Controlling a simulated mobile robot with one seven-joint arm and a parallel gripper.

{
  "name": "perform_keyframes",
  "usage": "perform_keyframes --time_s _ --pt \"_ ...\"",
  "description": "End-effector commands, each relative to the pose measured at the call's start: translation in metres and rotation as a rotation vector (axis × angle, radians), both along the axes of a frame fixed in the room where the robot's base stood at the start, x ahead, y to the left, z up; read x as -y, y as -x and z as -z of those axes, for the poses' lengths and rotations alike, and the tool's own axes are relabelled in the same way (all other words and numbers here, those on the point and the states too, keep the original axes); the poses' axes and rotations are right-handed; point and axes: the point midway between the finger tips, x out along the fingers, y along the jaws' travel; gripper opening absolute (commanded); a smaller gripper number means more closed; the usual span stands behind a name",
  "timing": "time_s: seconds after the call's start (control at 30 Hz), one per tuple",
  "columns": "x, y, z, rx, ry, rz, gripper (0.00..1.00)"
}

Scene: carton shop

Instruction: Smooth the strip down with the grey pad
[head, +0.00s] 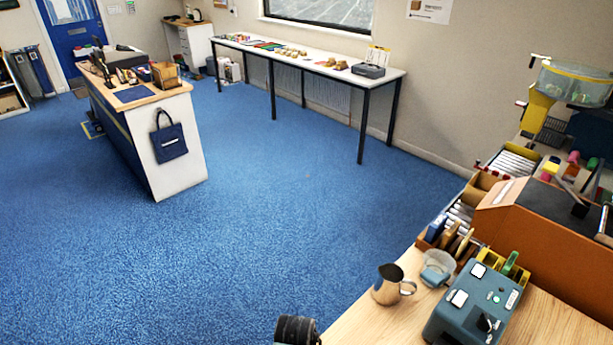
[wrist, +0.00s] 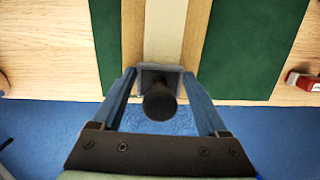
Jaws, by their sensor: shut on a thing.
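In the wrist view, my gripper (wrist: 160,82) is shut on the grey pad (wrist: 160,68), with a finger on either side of it. A round black knob (wrist: 160,102) on the pad faces the camera. The pale cream strip (wrist: 165,30) runs straight up the picture from the pad, along the middle of a tan cardboard piece (wrist: 196,30). The pad is in line with the strip, at its near end. I cannot tell whether the pad touches it. The head view does not show the strip or the pad.
The cardboard lies over a green mat (wrist: 245,50) on a wooden bench (wrist: 60,50), whose near edge is close to the pad. A red and white object (wrist: 302,82) sits at the right. In the head view, a metal jug (head: 388,287) and a blue-grey machine (head: 470,308) stand on a bench.

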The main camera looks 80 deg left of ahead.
Motion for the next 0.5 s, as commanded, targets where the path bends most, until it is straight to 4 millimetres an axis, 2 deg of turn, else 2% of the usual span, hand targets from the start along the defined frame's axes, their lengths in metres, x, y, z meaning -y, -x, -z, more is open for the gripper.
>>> perform_keyframes --time_s 0.23,0.5 --pt "0.001 0.002 -0.001 -0.005 0.002 -0.001 0.25" --pt "0.001 0.001 -0.022 -0.003 0.001 -0.001 0.25"
